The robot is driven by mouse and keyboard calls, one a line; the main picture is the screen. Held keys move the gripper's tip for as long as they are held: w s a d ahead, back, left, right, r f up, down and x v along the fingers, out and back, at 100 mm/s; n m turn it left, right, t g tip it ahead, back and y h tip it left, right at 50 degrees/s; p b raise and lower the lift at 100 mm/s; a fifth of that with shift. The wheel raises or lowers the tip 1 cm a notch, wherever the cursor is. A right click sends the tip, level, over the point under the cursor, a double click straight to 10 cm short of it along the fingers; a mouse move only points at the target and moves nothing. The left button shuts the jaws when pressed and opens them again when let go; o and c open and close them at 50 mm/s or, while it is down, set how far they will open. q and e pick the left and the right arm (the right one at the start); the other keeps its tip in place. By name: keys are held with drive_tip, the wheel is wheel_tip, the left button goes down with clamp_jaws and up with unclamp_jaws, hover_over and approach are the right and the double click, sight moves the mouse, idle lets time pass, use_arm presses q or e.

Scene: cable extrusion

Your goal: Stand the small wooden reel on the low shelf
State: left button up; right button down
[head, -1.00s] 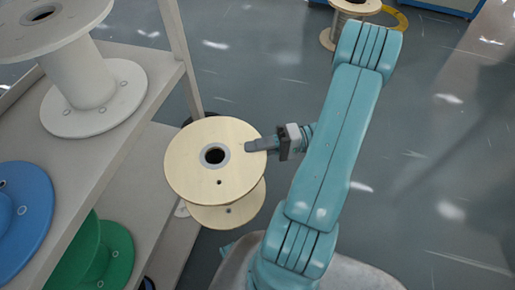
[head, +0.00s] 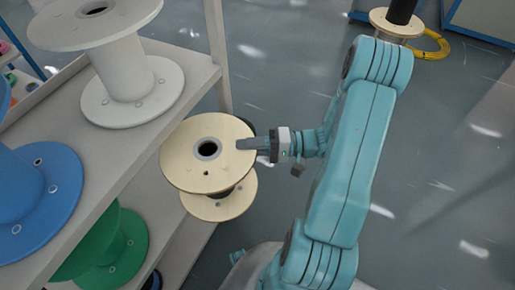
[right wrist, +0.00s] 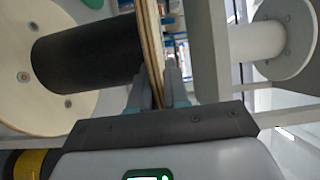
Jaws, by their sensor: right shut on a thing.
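The small wooden reel (head: 190,172) has two pale round flanges and a dark core. It is upright in the head view, beside the shelf unit's right edge. My right gripper (head: 252,143) is shut on the right rim of its top flange. In the right wrist view the fingers (right wrist: 156,88) pinch the flange edge (right wrist: 151,45), with the black core (right wrist: 88,48) and other flange to the left. The low shelf (head: 178,235) is left of and below the reel, partly hidden by it. Where the reel's lower flange rests, if anywhere, I cannot tell. My left gripper is not in view.
A white reel (head: 125,85) stands on the upper shelf (head: 110,160), with a blue reel (head: 38,195) at left. A green reel (head: 112,250) is on the lower level. A shelf post (head: 217,55) rises behind the held reel. Open floor lies right; another wooden reel (head: 392,24) stands far back.

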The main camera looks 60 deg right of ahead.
drive_tip(key=p, duration=0.2)
approach(185, 121)
drive_tip(key=shift+w+a+f, duration=0.1)
drive_tip(key=shift+w+a, duration=0.4)
drive_tip(key=shift+a, duration=0.35)
drive_tip(key=shift+w+a+r, duration=0.1)
drive_tip(key=shift+w+a, duration=0.4)
drive_tip(key=shift+a, duration=0.35)
drive_tip(key=shift+w+a+f, duration=0.1)
drive_tip(key=shift+w+a, duration=0.4)
drive_tip(key=shift+a, duration=0.3)
drive_tip(key=shift+w+a+f, duration=0.1)
drive_tip(key=shift+w, duration=1.25)
drive_tip(key=shift+w+a, duration=0.1)
drive_tip(key=shift+w, duration=1.2)
drive_tip(key=shift+f+b, duration=1.05)
drive_tip(key=shift+b, duration=0.1)
drive_tip(key=shift+s+f+b, duration=0.1)
drive_tip(key=shift+f+b, duration=0.25)
drive_tip(key=shift+b, duration=0.2)
drive_tip(key=c, duration=1)
unclamp_jaws()
drive_tip(key=shift+c, duration=0.2)
drive_tip(key=p+v, duration=0.1)
drive_tip(key=v, duration=1.5)
drive_tip(key=shift+s+d+r+p, duration=0.1)
drive_tip(key=shift+d+p, duration=0.05)
drive_tip(key=shift+p, duration=0.2)
